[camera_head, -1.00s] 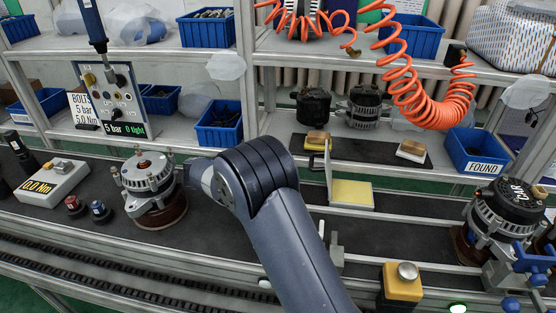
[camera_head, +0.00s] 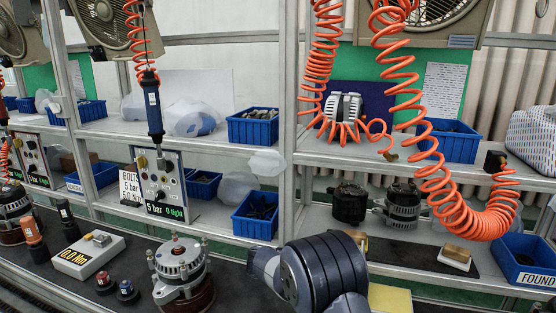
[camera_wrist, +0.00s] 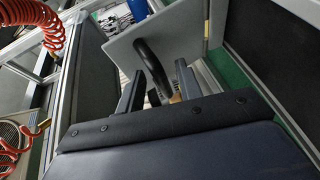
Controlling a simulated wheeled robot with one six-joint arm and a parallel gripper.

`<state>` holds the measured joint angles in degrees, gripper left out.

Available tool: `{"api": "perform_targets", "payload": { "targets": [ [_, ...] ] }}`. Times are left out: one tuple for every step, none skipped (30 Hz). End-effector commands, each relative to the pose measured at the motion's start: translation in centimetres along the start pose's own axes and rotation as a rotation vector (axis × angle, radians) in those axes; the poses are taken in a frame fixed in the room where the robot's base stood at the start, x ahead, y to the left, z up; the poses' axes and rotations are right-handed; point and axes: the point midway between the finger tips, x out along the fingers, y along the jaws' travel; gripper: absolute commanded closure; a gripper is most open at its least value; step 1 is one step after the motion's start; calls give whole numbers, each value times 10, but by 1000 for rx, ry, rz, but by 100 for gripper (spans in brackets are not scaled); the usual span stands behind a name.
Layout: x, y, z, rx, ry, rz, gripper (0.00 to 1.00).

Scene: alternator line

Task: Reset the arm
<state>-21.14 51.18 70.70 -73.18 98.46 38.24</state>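My arm (camera_head: 325,270) reaches up from the lower edge of the head view, to the right of an alternator (camera_head: 180,262) on the dark line. My gripper is hidden in the head view. In the wrist view my gripper (camera_wrist: 159,72) shows two dark fingers standing apart. A black curved handle (camera_wrist: 150,62) on a grey panel (camera_wrist: 180,35) shows between and beyond the fingers. I see no object clamped, and I cannot tell whether the fingers touch the handle.
A blue screwdriver (camera_head: 154,115) hangs above the line at the left. A grey torque box (camera_head: 88,255) stands left of the alternator. Shelves behind hold blue bins (camera_head: 254,130) and dark housings (camera_head: 349,203). Orange coiled hoses (camera_head: 430,150) hang at the right.

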Motion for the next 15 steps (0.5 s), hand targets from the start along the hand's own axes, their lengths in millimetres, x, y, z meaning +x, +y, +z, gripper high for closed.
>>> {"api": "perform_targets", "payload": {
  "targets": [
    [0,0,0,0,0,0,66],
    [0,0,0,-1,0,1,66],
    [0,0,0,-2,0,3,66],
    [0,-1,0,-3,0,6,66],
    [1,-1,0,-5,0,10,66],
    [1,-2,0,-8,0,18,66],
    [2,-3,0,-12,0,25,66],
    [2,-5,0,-16,-1,35,66],
    [3,-6,1,-23,-1,50,66],
    [0,-5,0,-23,1,53,66],
    [-4,-6,0,-23,1,53,66],
    [-9,-6,0,-25,2,56,66],
    [-14,-6,0,-25,1,55,66],
    [-18,-7,0,-25,1,55,66],
    [-25,-7,0,-24,2,54,66]
  ]
}}
